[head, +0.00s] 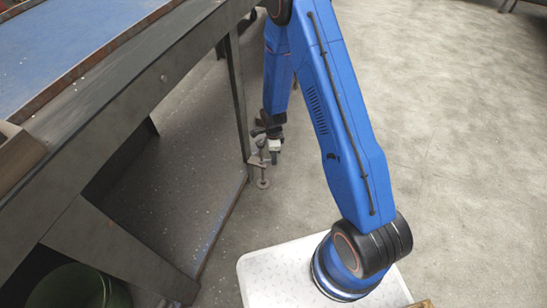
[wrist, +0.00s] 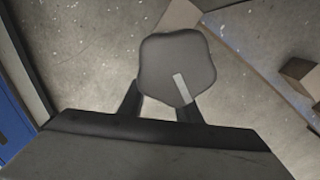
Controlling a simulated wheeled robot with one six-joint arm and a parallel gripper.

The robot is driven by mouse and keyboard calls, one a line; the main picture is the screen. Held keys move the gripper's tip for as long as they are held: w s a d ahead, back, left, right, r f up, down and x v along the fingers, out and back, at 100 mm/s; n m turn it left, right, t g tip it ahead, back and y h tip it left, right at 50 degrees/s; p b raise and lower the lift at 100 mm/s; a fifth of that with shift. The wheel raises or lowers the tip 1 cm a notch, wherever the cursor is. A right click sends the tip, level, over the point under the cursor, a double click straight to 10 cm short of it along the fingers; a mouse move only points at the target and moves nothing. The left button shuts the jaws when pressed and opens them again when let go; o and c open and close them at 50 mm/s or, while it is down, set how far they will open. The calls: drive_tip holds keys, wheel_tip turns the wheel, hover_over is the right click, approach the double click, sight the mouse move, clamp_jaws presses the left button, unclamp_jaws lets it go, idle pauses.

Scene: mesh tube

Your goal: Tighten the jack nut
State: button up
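A grey lobed knob (wrist: 165,62) with a pale stripe, apparently the jack nut, is in the wrist view just beyond my gripper (wrist: 160,106). The two dark fingers stand apart, and the knob covers their tips. I cannot tell whether they press on anything. In the head view my gripper (head: 273,140) is low beside the bench leg, at a small rusty jack (head: 261,183). The jack's top is partly hidden by my gripper, and the nut is too small to make out there.
A workbench (head: 110,100) with a blue top fills the left. Its leg (head: 238,90) stands right by the jack. A lower shelf (head: 170,180) lies under the bench, with a green bucket (head: 80,290) at bottom left. Concrete floor to the right is clear.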

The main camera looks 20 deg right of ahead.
drive_tip(key=shift+f, duration=0.5)
clamp_jaws()
